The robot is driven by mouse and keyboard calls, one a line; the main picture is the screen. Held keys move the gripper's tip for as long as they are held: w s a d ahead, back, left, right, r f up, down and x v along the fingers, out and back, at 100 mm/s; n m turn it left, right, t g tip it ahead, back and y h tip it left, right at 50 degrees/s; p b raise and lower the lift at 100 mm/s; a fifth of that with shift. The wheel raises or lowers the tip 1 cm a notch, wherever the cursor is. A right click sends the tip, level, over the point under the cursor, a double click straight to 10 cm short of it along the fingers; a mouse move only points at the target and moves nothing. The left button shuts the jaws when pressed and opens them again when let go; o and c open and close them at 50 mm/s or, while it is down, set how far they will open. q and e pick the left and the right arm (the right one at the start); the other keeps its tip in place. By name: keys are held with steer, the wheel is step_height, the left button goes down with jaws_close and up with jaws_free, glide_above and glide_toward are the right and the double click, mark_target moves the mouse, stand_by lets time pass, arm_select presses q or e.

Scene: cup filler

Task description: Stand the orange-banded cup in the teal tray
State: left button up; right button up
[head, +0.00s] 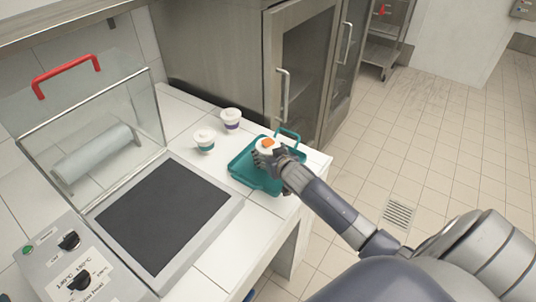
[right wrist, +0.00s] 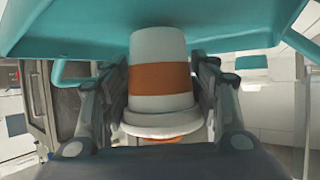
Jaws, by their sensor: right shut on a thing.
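The orange-banded cup (head: 267,146) is white, with an orange patch on its lid. It is over the teal tray (head: 240,174), within its outline. My right gripper (head: 276,157) is shut on the cup, and its hand hides much of it in the head view. In the right wrist view the cup (right wrist: 160,82) shows its orange band between the two fingers (right wrist: 160,72). There the picture is upside down, with the lid low and the base up against the tray (right wrist: 75,35). I cannot tell whether the base touches the tray. My left gripper is not in view.
A teal-banded cup (head: 204,140) and a purple-banded cup (head: 231,120) stand on the white tiled counter (head: 240,228) left of the tray. A machine with a dark plate (head: 165,218) and glass guard fills the left. A steel cabinet (head: 300,70) stands behind.

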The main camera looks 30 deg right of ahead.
steer(key=shift+f, duration=0.4)
steer(key=shift+f, duration=0.1)
steer(key=o, duration=1.2)
steer(key=shift+r, duration=0.2)
steer(key=shift+s+a+r, duration=0.1)
steer(key=shift+s+a, duration=0.05)
steer(key=shift+s, duration=0.4)
steer(key=b+v, duration=0.1)
steer(key=v, duration=1)
